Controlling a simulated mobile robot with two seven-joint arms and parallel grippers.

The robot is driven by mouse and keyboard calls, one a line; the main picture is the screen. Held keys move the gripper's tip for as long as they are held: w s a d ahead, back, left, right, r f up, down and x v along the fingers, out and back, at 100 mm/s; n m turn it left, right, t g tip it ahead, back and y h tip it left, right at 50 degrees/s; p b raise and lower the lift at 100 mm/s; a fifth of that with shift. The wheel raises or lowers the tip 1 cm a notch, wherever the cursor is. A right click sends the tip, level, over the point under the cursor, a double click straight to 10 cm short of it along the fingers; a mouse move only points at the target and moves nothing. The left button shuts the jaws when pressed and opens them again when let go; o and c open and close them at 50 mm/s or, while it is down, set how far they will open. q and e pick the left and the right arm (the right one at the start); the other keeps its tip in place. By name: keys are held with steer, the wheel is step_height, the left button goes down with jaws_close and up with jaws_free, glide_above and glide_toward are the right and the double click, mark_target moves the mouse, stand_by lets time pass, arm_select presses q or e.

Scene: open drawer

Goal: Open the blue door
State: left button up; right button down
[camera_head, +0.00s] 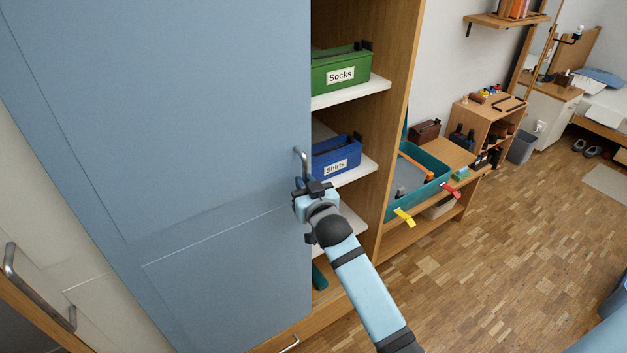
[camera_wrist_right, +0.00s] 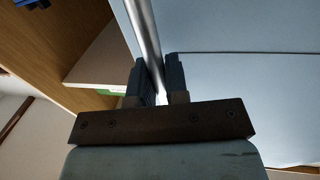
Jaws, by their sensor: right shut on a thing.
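The blue door (camera_head: 190,110) fills the left of the head view. It stands to the left of the open shelves, which show past its right edge. Its metal handle (camera_head: 301,160) is near that right edge. My right gripper (camera_head: 303,185) is at the lower part of the handle, with its arm reaching in from the lower right. In the right wrist view the two dark fingers (camera_wrist_right: 160,85) are shut on the handle bar (camera_wrist_right: 145,35), with the blue door (camera_wrist_right: 230,85) right behind. My left gripper does not show.
Shelves hold a green "Socks" box (camera_head: 338,72) and a blue "Shirts" box (camera_head: 335,158). A teal bin (camera_head: 425,190) stands on a low wooden bench right of the cabinet. Another metal handle (camera_head: 40,295) is at lower left. The parquet floor (camera_head: 500,270) on the right is clear.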

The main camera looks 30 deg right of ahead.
steer(key=shift+a, duration=0.65)
steer(key=c, duration=1.2)
jaws_free()
steer(key=shift+o, duration=0.2)
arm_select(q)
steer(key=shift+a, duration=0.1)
arm_select(e)
steer(key=shift+s, duration=0.1)
